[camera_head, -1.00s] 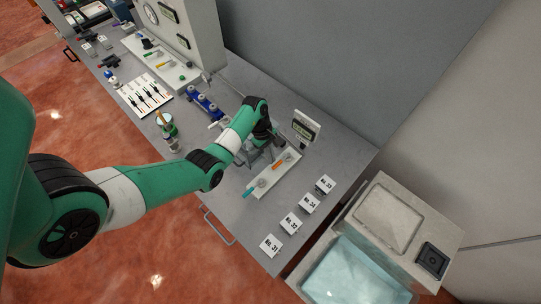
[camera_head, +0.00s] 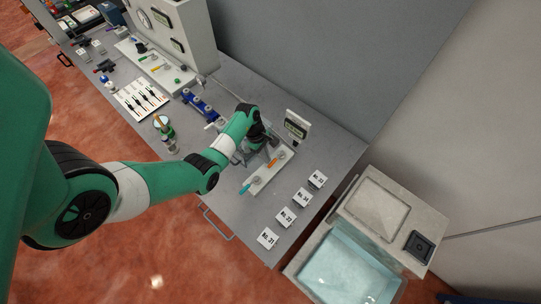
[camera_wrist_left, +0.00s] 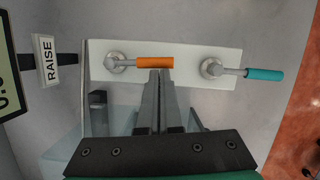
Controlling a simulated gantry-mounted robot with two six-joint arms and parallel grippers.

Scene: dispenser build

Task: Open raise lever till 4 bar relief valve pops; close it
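A lever with an orange handle (camera_head: 272,163) sits on a white plate (camera_head: 262,182) on the bench; it also shows in the left wrist view (camera_wrist_left: 155,63). A teal-handled lever (camera_head: 245,188) is on the same plate, to the right in the left wrist view (camera_wrist_left: 264,75). A RAISE label (camera_wrist_left: 46,61) stands left of the orange lever, by a digital display (camera_head: 296,127) whose reading is cut off. My left gripper (camera_wrist_left: 160,74) has its fingers close together, tips at the side of the orange handle. I cannot pick out the relief valve. My right gripper is not in view.
Several numbered label cards (camera_head: 301,197) stand on the bench's right end. A blue manifold (camera_head: 200,104) and a small green-topped container (camera_head: 164,126) are left of the arm. A sink-like basin (camera_head: 350,266) adjoins the bench. A wall rises behind.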

